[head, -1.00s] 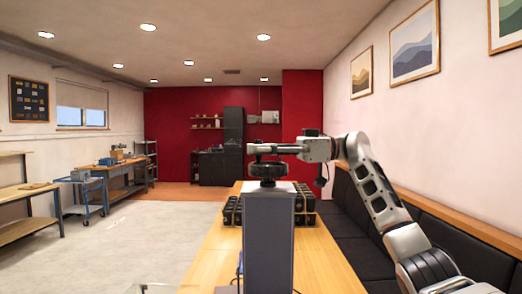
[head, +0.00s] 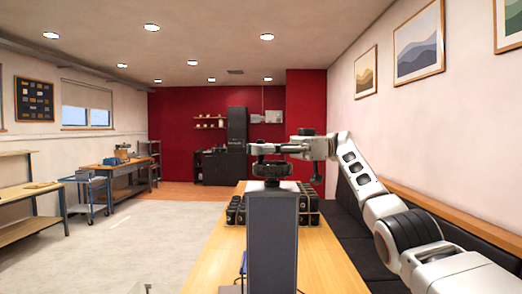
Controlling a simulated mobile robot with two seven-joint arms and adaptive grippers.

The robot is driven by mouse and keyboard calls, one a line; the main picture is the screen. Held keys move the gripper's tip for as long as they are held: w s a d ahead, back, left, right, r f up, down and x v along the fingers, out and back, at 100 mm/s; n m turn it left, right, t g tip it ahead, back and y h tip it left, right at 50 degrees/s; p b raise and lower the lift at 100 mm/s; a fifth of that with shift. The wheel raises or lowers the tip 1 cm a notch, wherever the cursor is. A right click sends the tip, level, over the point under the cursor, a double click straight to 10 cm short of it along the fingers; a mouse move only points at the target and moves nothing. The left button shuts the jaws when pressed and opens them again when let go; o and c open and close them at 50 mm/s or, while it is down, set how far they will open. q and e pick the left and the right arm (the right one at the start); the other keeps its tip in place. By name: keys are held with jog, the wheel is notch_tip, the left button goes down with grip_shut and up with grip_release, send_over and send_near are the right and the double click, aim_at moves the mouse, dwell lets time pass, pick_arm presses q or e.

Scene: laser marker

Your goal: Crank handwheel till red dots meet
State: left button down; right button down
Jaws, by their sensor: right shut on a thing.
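The laser marker's grey column (head: 272,243) stands upright on the wooden table in the middle of the head view. A dark round handwheel (head: 271,169) sits on top of it. My right gripper (head: 283,149) reaches in from the right at the height of the wheel's top and is shut on its crank; its fingers are small and partly hidden here. No red dots can be made out. My left gripper is not in view.
A rack of black cylindrical items (head: 309,206) stands on the wooden table (head: 328,262) behind the column. A black bench seat (head: 345,226) runs along the right wall. Open floor (head: 150,235) lies to the left.

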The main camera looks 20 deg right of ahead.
jog(key=shift+a+f, duration=0.1)
jog(key=shift+f, duration=0.1)
dwell(0.3)
jog(key=c, duration=2)
grip_release()
jog(key=shift+r, duration=0.1)
jog(key=shift+d+m+t, duration=0.25)
jog(key=shift+m+t, duration=0.35)
jog(key=shift+t, duration=0.3)
